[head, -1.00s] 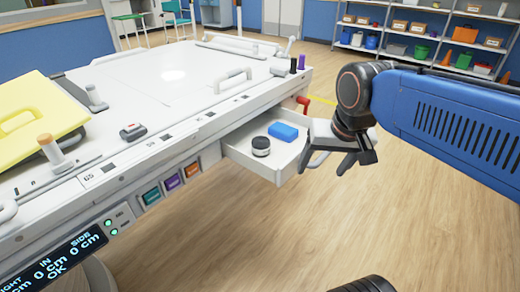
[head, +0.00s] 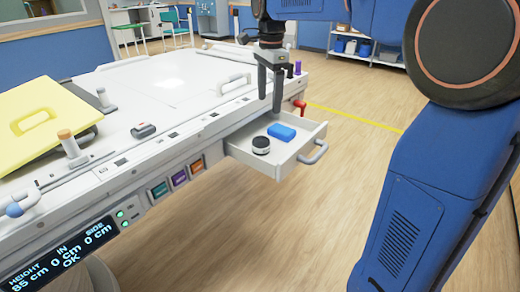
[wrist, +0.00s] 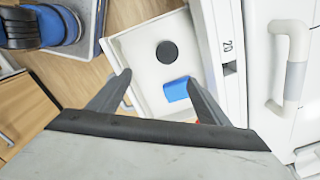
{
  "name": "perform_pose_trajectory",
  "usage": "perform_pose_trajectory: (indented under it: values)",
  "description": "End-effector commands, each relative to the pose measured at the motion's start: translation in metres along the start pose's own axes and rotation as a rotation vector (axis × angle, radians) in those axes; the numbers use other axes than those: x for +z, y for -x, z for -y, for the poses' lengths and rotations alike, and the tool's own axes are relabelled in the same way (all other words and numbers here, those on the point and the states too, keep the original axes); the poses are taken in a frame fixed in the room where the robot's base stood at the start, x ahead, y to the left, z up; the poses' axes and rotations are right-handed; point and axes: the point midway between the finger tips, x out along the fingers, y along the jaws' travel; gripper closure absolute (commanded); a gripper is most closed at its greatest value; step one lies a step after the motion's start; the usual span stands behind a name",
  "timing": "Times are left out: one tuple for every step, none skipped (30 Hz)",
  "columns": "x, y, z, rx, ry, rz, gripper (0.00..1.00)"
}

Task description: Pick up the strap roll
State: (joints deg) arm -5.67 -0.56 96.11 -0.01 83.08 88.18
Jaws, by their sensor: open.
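In the wrist view the roll (wrist: 167,52) shows as a dark disc beyond my fingertips. A blue block (head: 281,132) lies beside it in the drawer, and in the wrist view the block (wrist: 177,89) is close to the right finger. My gripper (head: 270,103) points down above the drawer, open and empty. In the wrist view my gripper (wrist: 158,77) has its fingers spread apart. Nothing covers the roll.
The drawer is pulled out from a large white table (head: 150,105). A red lever (head: 299,104) stands by the drawer's back corner, and a grey handle (head: 314,153) is on its front. The floor beyond the drawer is clear.

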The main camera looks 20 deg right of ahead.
Motion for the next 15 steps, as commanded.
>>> perform_pose_trajectory:
  values:
    - [0.001,-0.001,0.009,0.009,-0.027,0.0,0.29]
    - [0.002,0.0,0.012,0.013,-0.045,0.0,0.29]
    - [0.002,0.0,0.016,0.017,-0.062,0.0,0.29]
    - [0.002,0.0,0.018,0.019,-0.072,0.0,0.29]
    - [0.003,-0.001,0.019,0.022,-0.08,0.0,0.29]
    - [0.003,-0.002,0.021,0.024,-0.087,0.0,0.29]
    - [0.003,-0.004,0.021,0.025,-0.091,0.0,0.29]
    - [0.003,-0.006,0.021,0.025,-0.093,0.0,0.29]
    - [0.003,-0.01,0.021,0.026,-0.094,0.0,0.29]
    - [0.003,-0.014,0.021,0.027,-0.094,0.0,0.29]
    - [0.003,-0.019,0.02,0.028,-0.094,0.0,0.29]
    - [0.003,-0.026,0.02,0.027,-0.093,0.0,0.29]
    - [0.003,-0.031,0.02,0.028,-0.093,0.0,0.29]
    - [0.003,-0.037,0.02,0.028,-0.093,0.0,0.29]
    - [0.003,-0.044,0.02,0.027,-0.093,0.0,0.29]
